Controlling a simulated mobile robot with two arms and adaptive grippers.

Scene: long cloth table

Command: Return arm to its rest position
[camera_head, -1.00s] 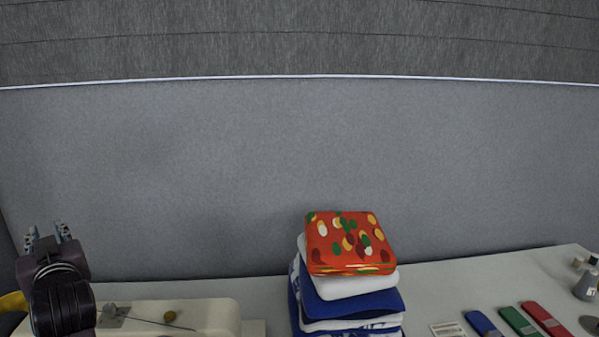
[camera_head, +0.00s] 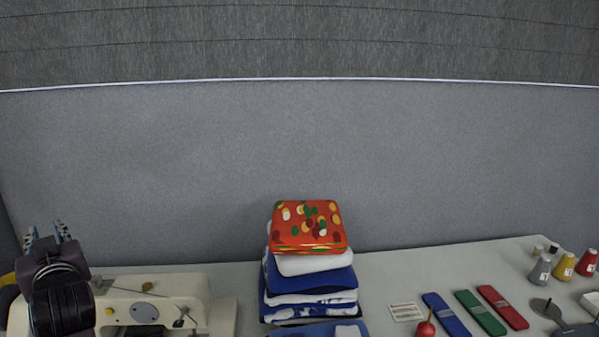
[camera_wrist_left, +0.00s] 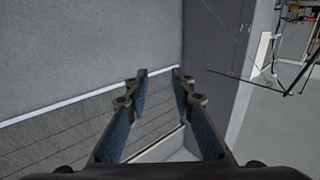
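My left gripper (camera_head: 48,238) is raised at the far left of the head view, above and in front of the sewing machine's left end. Its fingers point up and stand apart. In the left wrist view the two fingers (camera_wrist_left: 158,85) are spread with nothing between them, facing the grey wall and a floor area. My left arm hides part of the sewing machine. My right gripper does not show in either view.
A cream sewing machine (camera_head: 180,285) stands on the table (camera_head: 400,262) at left. A stack of folded cloths (camera_head: 310,279) with a patterned orange cloth (camera_head: 308,226) on top is mid-table.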

